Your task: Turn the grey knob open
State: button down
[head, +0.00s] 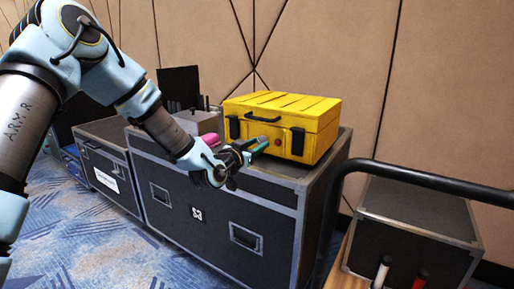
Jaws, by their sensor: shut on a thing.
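A yellow case (315,127) with a ribbed lid and black fittings on its front stands on a black flight case. My gripper (258,146) reaches in from the left, with its fingertips at the lower front of the yellow case. The jaws are shut on the grey knob, which the fingers hide, so its turn angle cannot be told. A small reddish spot shows on the front just right of the fingertips. The lid looks closed.
The black flight case (268,210) has metal edges. A grey box (199,121) and a pink object (210,139) lie left of the yellow case. A dark rail (430,180) and another black case (420,207) stand at the right. Blue carpet lies in front.

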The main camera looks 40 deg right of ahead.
jog(key=n, duration=0.5)
jog(key=shift+n+g, duration=0.3)
jog(key=shift+n, duration=2)
jog(key=shift+c, duration=2.3)
grip_release()
jog(key=v, duration=1)
jog(key=shift+a, duration=0.45)
jog(key=shift+r, duration=0.1)
